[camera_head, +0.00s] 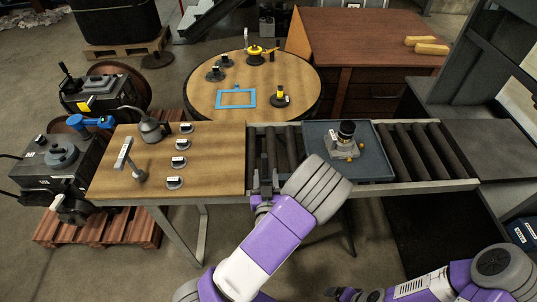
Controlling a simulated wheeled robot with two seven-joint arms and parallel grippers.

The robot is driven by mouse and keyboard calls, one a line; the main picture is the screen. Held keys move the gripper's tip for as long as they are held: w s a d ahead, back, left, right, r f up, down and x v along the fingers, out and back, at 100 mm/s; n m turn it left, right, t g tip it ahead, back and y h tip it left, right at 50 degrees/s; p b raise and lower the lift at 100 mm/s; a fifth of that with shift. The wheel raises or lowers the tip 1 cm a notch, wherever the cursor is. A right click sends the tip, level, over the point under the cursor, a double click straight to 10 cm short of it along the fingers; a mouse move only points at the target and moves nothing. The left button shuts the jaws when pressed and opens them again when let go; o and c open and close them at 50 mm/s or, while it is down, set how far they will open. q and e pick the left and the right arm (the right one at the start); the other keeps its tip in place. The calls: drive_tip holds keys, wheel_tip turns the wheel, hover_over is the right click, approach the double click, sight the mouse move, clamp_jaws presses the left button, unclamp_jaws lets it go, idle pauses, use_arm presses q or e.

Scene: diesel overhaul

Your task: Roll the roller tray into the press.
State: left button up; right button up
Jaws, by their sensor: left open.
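My right gripper (345,293) is low at the bottom edge, mostly cut off, away from the tray.
A wooden bench (215,143) adjoins the conveyor's left end, with an oil can (152,130) and several small metal parts. A round table (205,102) with a blue frame (236,97) stands behind. Rollers between tray and press look clear.

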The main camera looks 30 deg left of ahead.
sight(265, 167)
use_arm(q)
drive_tip(key=shift+w+a+b, duration=0.15)
drive_tip(key=shift+w+b, duration=0.05)
drive_tip(key=shift+b, duration=0.35)
drive_tip(key=b+x, duration=0.2)
drive_tip(key=shift+b, duration=0.3)
drive_tip(key=shift+x, duration=2.3)
drive_tip(key=shift+r, duration=0.1)
drive_tip(key=shift+c, duration=0.2)
clamp_jaws()
